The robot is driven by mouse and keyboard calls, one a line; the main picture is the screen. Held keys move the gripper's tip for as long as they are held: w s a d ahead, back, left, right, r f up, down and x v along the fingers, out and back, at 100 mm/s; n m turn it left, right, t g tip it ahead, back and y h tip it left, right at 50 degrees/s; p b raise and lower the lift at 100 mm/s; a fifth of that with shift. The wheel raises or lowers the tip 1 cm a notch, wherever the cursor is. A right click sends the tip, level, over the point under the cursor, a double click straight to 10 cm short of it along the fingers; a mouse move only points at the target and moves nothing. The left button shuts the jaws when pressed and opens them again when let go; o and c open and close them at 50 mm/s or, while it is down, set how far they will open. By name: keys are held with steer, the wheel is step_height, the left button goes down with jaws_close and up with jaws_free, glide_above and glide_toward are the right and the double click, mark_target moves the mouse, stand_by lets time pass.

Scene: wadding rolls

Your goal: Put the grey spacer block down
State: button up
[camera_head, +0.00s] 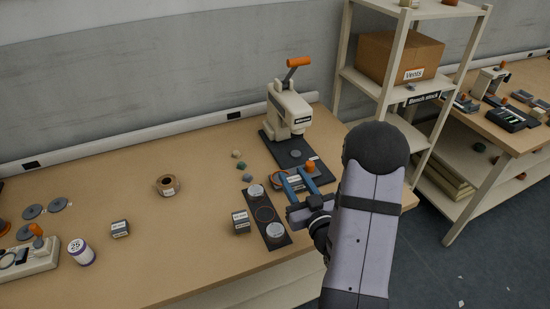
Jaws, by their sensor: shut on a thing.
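My gripper (297,178) has two blue fingers and reaches in from the right, in front of the press. It is shut on a small grey block (295,184) with a white label, taken to be the grey spacer block. The fingers and arm partly cover it, and whether it touches the table is unclear. Two similar dark grey labelled blocks sit on the table: one (241,221) beside the dark strip, one (120,228) farther left.
A dark strip (258,201) with two silver-topped round pieces lies left of my gripper. A press (288,108) with an orange handle stands behind. A tape roll (167,185), a white tub (81,252) and small lumps lie left. The table (185,245) is bare at centre-left.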

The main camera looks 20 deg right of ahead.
steer(key=s+a+n+g+y, duration=0.15)
steer(key=a+n+y, duration=0.25)
steer(key=a+y, duration=0.4)
steer(key=shift+t+h, duration=0.35)
steer(key=shift+h, duration=0.55)
steer(key=s+f, duration=0.4)
steer(key=shift+d, duration=0.55)
